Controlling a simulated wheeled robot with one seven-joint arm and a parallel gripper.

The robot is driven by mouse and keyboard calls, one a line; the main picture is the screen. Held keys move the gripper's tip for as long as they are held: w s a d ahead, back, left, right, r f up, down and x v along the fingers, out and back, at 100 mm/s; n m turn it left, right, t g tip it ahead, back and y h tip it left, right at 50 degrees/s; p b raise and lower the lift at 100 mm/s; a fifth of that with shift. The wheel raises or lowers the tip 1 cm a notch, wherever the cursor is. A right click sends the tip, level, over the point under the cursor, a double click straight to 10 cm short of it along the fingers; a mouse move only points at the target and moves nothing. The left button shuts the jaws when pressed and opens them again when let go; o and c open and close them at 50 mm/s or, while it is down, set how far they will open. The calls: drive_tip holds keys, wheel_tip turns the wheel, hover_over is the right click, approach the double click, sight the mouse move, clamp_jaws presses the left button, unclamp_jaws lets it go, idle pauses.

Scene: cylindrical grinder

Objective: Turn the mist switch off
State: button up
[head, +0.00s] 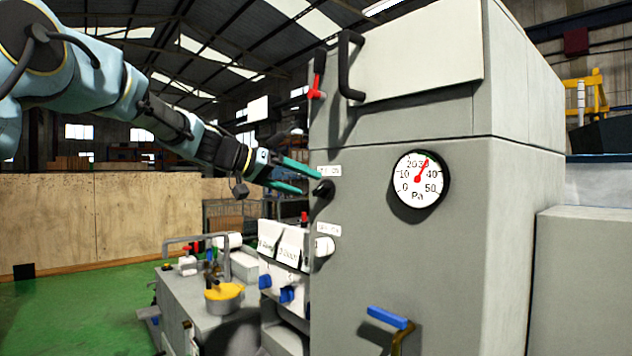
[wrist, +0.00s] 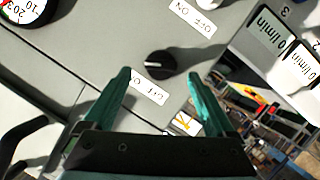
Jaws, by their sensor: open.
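A black rotary knob (head: 323,188) sits on the left part of the grey machine front, below a small white label (head: 329,171). In the wrist view the knob (wrist: 160,65) carries a white mark pointing left, beside an OFF/ON label (wrist: 148,88) partly hidden by a finger. I cannot read which switch is the mist switch. A white knob (head: 324,246) sits lower, under a second OFF/ON label (head: 328,229); its edge shows in the wrist view (wrist: 211,3). My gripper (head: 311,184) is open, its teal fingers (wrist: 163,79) on either side of the black knob, short of it.
A round Pa gauge (head: 421,180) is right of the knobs, its needle near 30. A black handle (head: 352,66) and a red lever (head: 317,85) are above. White flow meters (head: 284,243) with blue knobs stand below. A blue-handled valve (head: 388,318) protrudes low on the front.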

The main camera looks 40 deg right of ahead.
sight(316, 189)
drive_tip(key=shift+p+x, duration=0.7)
drive_tip(key=shift+x, duration=1.5)
drive_tip(key=shift+w, duration=0.1)
drive_tip(key=shift+f, duration=0.1)
drive_tip(key=c, duration=1.3)
